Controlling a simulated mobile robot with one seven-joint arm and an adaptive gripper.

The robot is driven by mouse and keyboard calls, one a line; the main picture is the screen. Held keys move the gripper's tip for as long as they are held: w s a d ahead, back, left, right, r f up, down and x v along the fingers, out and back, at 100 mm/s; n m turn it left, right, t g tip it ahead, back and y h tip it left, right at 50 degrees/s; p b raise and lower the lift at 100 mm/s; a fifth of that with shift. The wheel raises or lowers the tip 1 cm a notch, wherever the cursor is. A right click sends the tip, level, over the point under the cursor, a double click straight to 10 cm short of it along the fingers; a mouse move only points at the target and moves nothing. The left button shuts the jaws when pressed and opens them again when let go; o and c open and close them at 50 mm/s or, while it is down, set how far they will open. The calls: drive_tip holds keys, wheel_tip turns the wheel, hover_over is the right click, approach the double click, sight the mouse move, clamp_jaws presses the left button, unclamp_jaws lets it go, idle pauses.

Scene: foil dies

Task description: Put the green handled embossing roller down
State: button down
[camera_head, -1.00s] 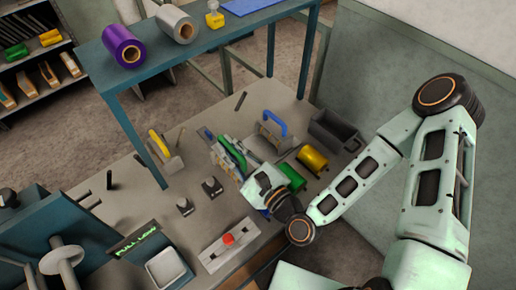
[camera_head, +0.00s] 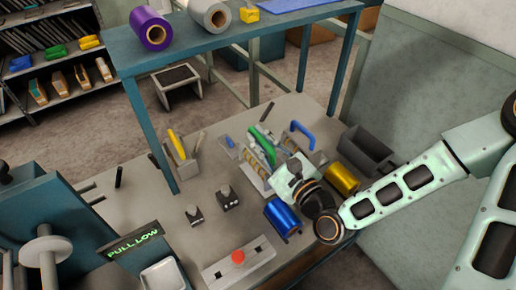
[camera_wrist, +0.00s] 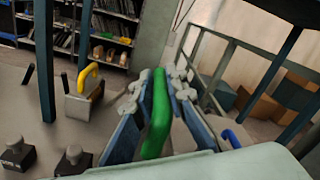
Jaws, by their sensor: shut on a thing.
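The green handled embossing roller shows its green handle (camera_head: 262,138) near the middle of the worktop in the head view. My gripper (camera_head: 270,152) is shut on it. In the wrist view the green handle (camera_wrist: 158,115) stands between the fingers of my gripper (camera_wrist: 158,88). The lower part of the roller is largely hidden, and I cannot tell whether it touches anything below. A blue handle (camera_head: 302,133) is close by on the right, and also shows in the wrist view (camera_wrist: 231,139).
A yellow-handled tool in a holder (camera_head: 180,148) stands to the left. A blue foil roll (camera_head: 282,217), a yellow foil roll (camera_head: 342,178) and a dark bin (camera_head: 366,150) are near my gripper. Two dark knobbed blocks and a red button panel (camera_head: 238,262) lie in front.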

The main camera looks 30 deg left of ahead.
drive_tip(key=shift+w+a+f+b, duration=0.1)
drive_tip(key=shift+w+f+b, duration=0.3)
drive_tip(key=shift+b, duration=1.55)
drive_tip(key=shift+f+b, duration=0.15)
drive_tip(key=shift+b, duration=0.35)
drive_tip(key=w+b, duration=0.1)
drive_tip(key=b, duration=0.1)
drive_tip(key=w+f+b, duration=0.1)
drive_tip(key=b, duration=0.2)
drive_tip(key=shift+a, duration=0.2)
drive_tip(key=w+a+f+b, duration=0.1)
drive_tip(key=w+f+b, duration=0.4)
drive_tip(key=f+b, duration=0.3)
drive_tip(key=b, duration=0.2)
drive_tip(key=shift+f+b, duration=0.2)
drive_tip(key=shift+b, duration=0.15)
drive_tip(key=c, duration=1.9)
unclamp_jaws()
drive_tip(key=shift+s+f, duration=0.1)
drive_tip(key=shift+f, duration=0.05)
drive_tip(key=shift+c, duration=0.2)
